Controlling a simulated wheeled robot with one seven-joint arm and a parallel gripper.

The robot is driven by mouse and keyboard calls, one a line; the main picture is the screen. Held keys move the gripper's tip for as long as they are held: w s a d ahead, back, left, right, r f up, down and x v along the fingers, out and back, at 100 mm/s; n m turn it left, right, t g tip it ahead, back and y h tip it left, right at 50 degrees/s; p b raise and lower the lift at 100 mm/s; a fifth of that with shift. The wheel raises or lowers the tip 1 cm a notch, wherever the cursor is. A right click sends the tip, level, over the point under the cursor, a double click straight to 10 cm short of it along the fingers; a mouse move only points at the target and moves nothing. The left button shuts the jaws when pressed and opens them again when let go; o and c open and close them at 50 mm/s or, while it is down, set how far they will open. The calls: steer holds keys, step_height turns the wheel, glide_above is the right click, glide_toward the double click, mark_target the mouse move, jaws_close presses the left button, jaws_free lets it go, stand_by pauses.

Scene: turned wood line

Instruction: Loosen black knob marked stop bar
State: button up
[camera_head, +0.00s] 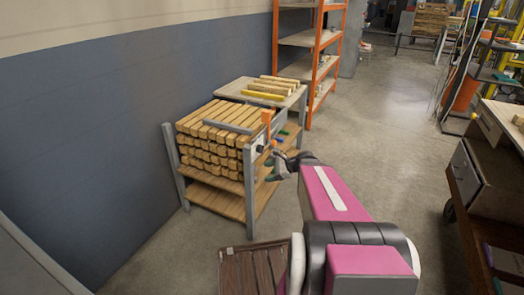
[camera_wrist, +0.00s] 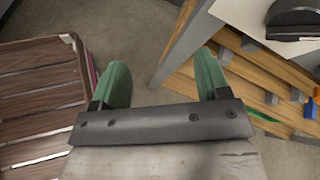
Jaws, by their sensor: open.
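A round black knob (camera_wrist: 293,18) sits on a pale plate (camera_wrist: 245,12) at the top right of the wrist view, cut by the frame edge; a dark mark below it is too small to read. In the head view a small dark knob (camera_head: 260,148) shows at the front right corner of the wood rack (camera_head: 250,205). In the head view my gripper (camera_head: 281,166) is beside the rack's right end, partly hidden by my own wrist.
Stacked wooden bars (camera_head: 207,135) fill the rack's top, with a grey bar (camera_head: 227,127) across them. An orange upright (camera_head: 267,120) stands near the knob. A brown slatted surface (camera_wrist: 40,90) lies to the left in the wrist view. The floor (camera_head: 375,130) to the right is clear.

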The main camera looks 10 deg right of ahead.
mark_target(263, 148)
steer(key=w+d+r+m+t+y, duration=0.3)
steer(key=w+d+r+m+t, duration=0.25)
steer(key=d+m, duration=0.3)
steer(key=shift+m+t, duration=0.25)
steer(key=x, duration=0.7)
steer(key=f+x, duration=0.1)
steer(key=x, duration=0.3)
steer(key=shift+s+a, duration=0.15)
steer(key=shift+a, duration=0.1)
steer(key=c, duration=0.9)
